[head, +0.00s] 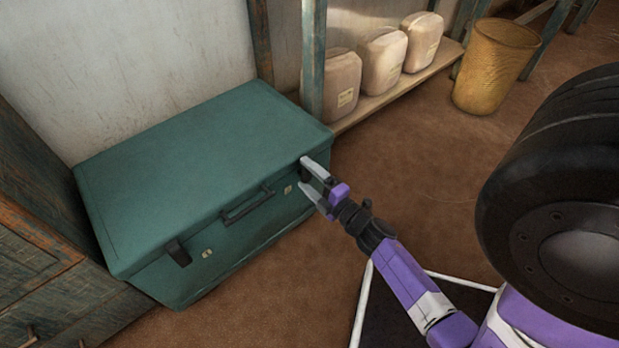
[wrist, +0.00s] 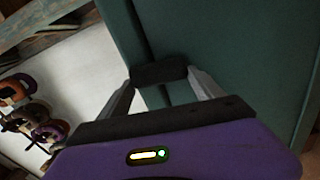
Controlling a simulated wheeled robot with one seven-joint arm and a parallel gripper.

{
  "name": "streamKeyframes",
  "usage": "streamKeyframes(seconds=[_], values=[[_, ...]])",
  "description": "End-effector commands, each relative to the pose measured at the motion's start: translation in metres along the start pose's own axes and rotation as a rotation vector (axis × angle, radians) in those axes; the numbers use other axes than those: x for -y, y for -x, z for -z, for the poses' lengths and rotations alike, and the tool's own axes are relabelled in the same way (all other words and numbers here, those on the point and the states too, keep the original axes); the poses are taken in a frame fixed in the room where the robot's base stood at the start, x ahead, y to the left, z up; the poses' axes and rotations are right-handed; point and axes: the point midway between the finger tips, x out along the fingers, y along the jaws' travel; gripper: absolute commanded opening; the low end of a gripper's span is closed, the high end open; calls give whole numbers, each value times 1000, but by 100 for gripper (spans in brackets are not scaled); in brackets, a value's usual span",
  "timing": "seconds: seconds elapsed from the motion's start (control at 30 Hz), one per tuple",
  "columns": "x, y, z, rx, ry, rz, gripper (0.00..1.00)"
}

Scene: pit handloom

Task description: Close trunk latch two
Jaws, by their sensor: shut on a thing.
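The green trunk (head: 190,170) stands against the wall with its lid down. A dark latch (head: 178,252) is on the left of its front, and a dark handle (head: 247,205) is in the middle. My gripper (head: 309,180) is at the right end of the front, by the lid's edge. In the wrist view my gripper (wrist: 160,80) is shut on a second dark latch (wrist: 158,72), which lies across the seam between lid and body. In the head view the fingers mostly hide this latch. Small pale plates sit on the front near each latch.
A wooden cabinet (head: 40,240) stands close at the trunk's left. The brown floor (head: 430,170) right of the trunk is clear.

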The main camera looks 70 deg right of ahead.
Motion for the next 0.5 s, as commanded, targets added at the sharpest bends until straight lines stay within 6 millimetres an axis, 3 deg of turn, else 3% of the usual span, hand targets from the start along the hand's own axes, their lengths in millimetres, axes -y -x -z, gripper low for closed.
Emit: streamKeyframes(seconds=[0.5], values=[[3, 1, 2, 1, 131, 3, 35]])
